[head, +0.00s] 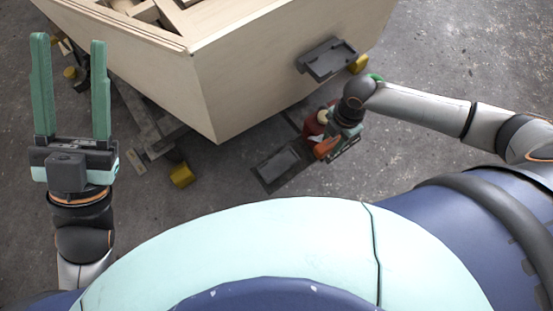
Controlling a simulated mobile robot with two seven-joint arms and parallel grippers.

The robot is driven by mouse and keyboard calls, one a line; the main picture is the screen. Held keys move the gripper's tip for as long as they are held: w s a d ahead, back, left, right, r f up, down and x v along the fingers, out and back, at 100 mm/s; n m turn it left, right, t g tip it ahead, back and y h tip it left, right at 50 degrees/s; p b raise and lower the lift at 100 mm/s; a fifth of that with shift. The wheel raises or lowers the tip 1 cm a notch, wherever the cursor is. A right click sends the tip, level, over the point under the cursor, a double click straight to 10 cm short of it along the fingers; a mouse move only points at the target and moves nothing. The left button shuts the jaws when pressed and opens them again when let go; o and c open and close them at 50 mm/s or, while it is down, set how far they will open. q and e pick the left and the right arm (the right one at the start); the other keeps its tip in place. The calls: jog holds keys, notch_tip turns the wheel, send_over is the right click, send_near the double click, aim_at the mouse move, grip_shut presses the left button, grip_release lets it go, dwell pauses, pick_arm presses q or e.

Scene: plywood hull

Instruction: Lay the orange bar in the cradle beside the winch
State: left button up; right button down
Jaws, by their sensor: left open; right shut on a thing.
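My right gripper (341,149) points down beside the hull's near side, seen from above. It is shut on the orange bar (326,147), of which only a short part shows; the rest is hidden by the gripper. A red rounded thing with a pale top (314,122), perhaps the winch, is just left of my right gripper and partly hidden by it. A dark grey flat tray (278,164), perhaps the cradle, lies to the lower left of the bar. My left gripper (70,42) is open and empty at the far left, fingers pointing up the picture.
The plywood hull (260,70) fills the upper middle. A dark bracket (328,60) sticks out from its right side. Yellow rollers (181,175) and a dark frame (148,125) sit under the hull. The concrete floor (440,60) is clear on the right.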

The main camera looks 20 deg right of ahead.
jog(key=w+a+f+b, duration=0.2)
jog(key=a+f+b, duration=0.2)
jog(key=a, duration=0.4)
jog(key=b, duration=0.3)
send_over(278, 165)
jog(key=d, duration=0.1)
notch_tip(278, 165, down, 5)
jog(key=shift+f, duration=0.15)
jog(key=f, duration=0.1)
jog(key=f+b, duration=0.2)
jog(key=shift+w+a+f, duration=0.1)
jog(key=shift+a+f, duration=0.25)
jog(key=shift+f, duration=0.05)
pick_arm(q)
notch_tip(278, 165, down, 10)
jog(key=d, duration=0.1)
jog(key=shift+r+g, duration=0.2)
jog(key=shift+g, duration=0.1)
jog(key=shift+n, duration=0.3)
pick_arm(e)
jog(key=shift+f, duration=0.15)
jog(key=shift+f, duration=0.1)
jog(key=shift+c, duration=2.2)
grip_release()
